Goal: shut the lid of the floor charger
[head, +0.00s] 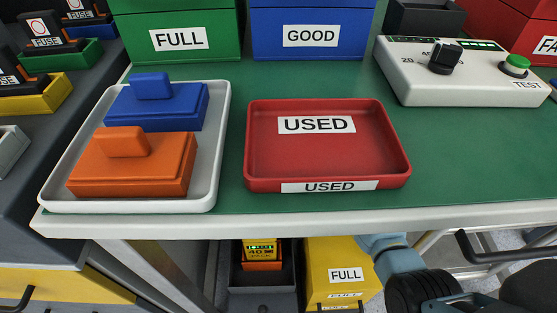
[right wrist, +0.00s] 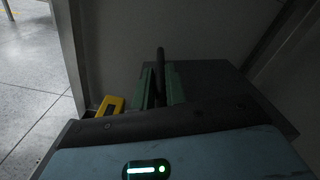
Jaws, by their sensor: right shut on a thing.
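The dark grey floor charger (head: 233,285) stands on the floor under the table's front edge in the head view. A yellow and orange battery pack (head: 262,254) with a lit green display shows inside it. In the right wrist view, my right gripper (right wrist: 160,85) has its green fingers closed around a dark upright bar (right wrist: 160,62). A dark flat panel (right wrist: 225,90) lies just beyond and to the right; I cannot tell for certain that it is the lid. My right arm reaches down at the lower right of the head view, its fingers hidden there. My left gripper is out of view.
A yellow box (head: 340,260) labelled FULL stands right of the charger. The green-topped table (head: 455,165) overhangs both. On it are a white tray (head: 218,150) with blue and orange blocks, a red USED tray (head: 330,155) and a white tester (head: 455,85).

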